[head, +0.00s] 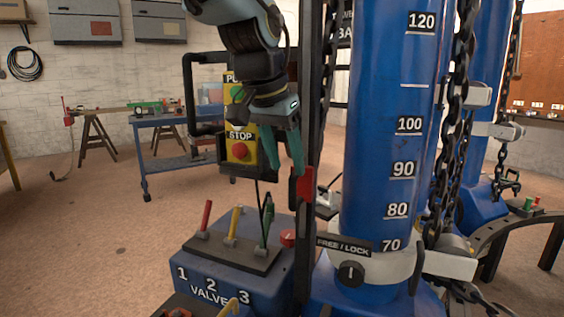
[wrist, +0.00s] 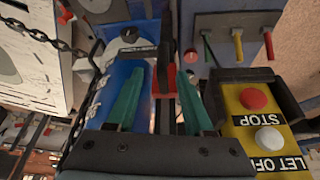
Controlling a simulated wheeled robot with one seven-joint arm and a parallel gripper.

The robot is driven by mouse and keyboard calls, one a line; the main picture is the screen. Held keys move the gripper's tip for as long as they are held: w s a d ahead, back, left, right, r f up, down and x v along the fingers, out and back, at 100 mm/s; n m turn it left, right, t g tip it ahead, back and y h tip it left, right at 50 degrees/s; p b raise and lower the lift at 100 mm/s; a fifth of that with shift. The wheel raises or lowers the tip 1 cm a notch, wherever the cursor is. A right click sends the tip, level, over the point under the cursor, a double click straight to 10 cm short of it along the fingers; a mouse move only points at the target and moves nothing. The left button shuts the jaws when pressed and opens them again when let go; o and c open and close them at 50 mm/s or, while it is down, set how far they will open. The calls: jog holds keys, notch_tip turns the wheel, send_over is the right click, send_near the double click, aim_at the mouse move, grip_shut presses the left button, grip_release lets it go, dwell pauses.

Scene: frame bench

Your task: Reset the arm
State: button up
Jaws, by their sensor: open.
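My arm reaches in from the top of the head view. My gripper (head: 284,160) points down with its two green fingers apart and nothing held between them. It hangs above the blue valve box (head: 235,277), left of the blue column marked with numbers (head: 385,130). In the wrist view my gripper (wrist: 160,90) shows both fingers spread, with a red block (wrist: 165,80) on a dark post seen beyond the gap. I cannot tell how far apart the fingers and the post are.
A yellow control box (head: 241,130) with a red stop button is just left of my gripper. Red, yellow and green levers (head: 232,228) stand on the valve box. A hanging chain (head: 455,120) and a free/lock knob (head: 351,273) are right. Open floor (head: 90,240) lies left.

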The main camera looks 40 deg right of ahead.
jog(key=w+a+f+n+y+p, duration=0.1)
jog(key=w+a+f+n+p, duration=0.15)
jog(key=w+a, duration=0.5)
jog(key=w+a+f+n+y+p, duration=0.1)
jog(key=w+a+n+p, duration=0.3)
jog(key=a, duration=0.6)
jog(key=a+f+n+y+p, duration=0.1)
jog(key=a+f+n+p, duration=0.1)
jog(key=a, duration=0.8)
jog(key=s+a+f+n+y+p, duration=0.1)
jog(key=a+f+n+p, duration=0.1)
jog(key=a, duration=0.8)
jog(key=shift+s+n+p, duration=0.2)
jog(key=shift+n+p, duration=0.35)
jog(key=shift+n, duration=0.5)
